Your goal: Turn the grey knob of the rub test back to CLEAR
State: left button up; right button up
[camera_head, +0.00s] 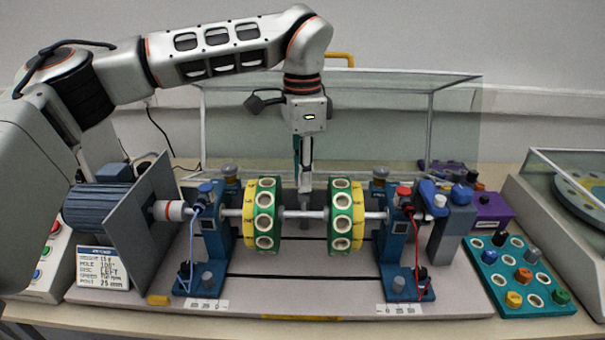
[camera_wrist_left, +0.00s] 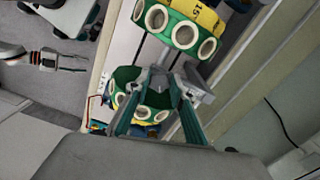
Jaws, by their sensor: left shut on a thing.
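My left gripper (camera_head: 305,188) reaches down from above, behind the shaft (camera_head: 303,214) and between the two green-and-yellow discs, the left one (camera_head: 264,214) and the right one (camera_head: 341,215). In the left wrist view its fingers (camera_wrist_left: 167,82) are close together on a small grey part (camera_wrist_left: 197,86), which looks like the grey knob. The fingers hide most of it, so its pointer and the CLEAR mark cannot be read. In the head view the knob is hidden behind the fingertips and shaft.
Blue bearing stands, left (camera_head: 214,245) and right (camera_head: 393,250), carry the shaft. A motor (camera_head: 100,208) stands at left behind a grey plate (camera_head: 146,225). A clear guard (camera_head: 380,110) rises behind. A teal tray (camera_head: 495,283) with coloured plugs lies at right.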

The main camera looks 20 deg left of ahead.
pick_arm(q)
jog(key=n, duration=0.3)
jog(key=shift+n, duration=0.4)
jog(key=n+b, duration=0.2)
jog(key=shift+d+f+n, duration=0.1)
jog(key=shift+f+n, duration=0.15)
jog(key=shift+n, duration=0.05)
jog(key=shift+f+n+b, duration=0.1)
jog(key=shift+n+b, duration=1.4)
jog(key=shift+b, duration=0.15)
jog(key=shift+n+b, duration=0.3)
jog(key=shift+r, duration=0.3)
pick_arm(e)
jog(key=f, duration=0.2)
jog(key=d+f, duration=0.1)
jog(key=f, duration=0.1)
jog(key=shift+w+d+f, duration=0.15)
jog(key=shift+w+f, duration=0.05)
jog(key=shift+f, duration=0.15)
pick_arm(q)
jog(key=o, duration=1.1)
jog(key=shift+s, duration=0.1)
